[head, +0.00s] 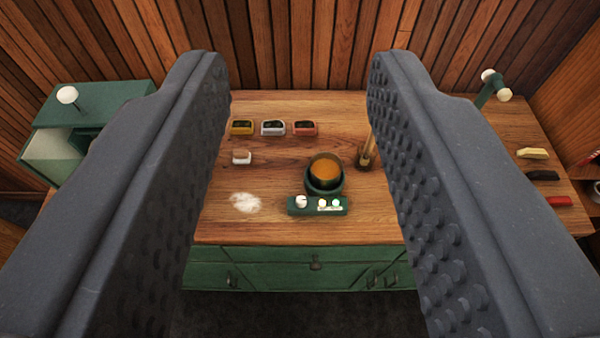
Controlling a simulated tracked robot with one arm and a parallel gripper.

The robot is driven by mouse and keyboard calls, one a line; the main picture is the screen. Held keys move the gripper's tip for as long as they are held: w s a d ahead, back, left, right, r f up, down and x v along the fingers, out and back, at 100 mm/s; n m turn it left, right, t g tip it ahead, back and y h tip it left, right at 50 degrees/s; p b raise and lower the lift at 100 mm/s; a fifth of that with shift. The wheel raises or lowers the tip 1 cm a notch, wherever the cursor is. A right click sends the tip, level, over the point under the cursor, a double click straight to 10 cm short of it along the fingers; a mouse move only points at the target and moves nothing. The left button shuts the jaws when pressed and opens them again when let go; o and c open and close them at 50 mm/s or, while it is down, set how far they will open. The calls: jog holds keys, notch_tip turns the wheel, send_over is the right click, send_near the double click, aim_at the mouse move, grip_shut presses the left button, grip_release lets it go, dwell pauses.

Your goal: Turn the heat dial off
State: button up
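The heat dial (301,202) is a small white knob on the left part of a green control box (312,212). Two small bright spots (329,203), which look like lit lamps, sit to its right on the same box. Behind the box stands a dark green round pot (324,181) with amber-brown contents. My gripper (298,75) is open and empty, its two grey studded fingers wide apart at the left and right of the view. The dial shows between the fingers, well beyond them. The dial's exact angle is too small to tell.
The wooden bench top (270,222) has a white powdery patch (245,202), a small white block (241,158) and three coloured tins (272,128). A brush-like tool (366,158) stands right of the pot. Green drawers (290,265) are below. Coloured blocks (533,153) lie far right.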

jog(key=shift+w, duration=0.3)
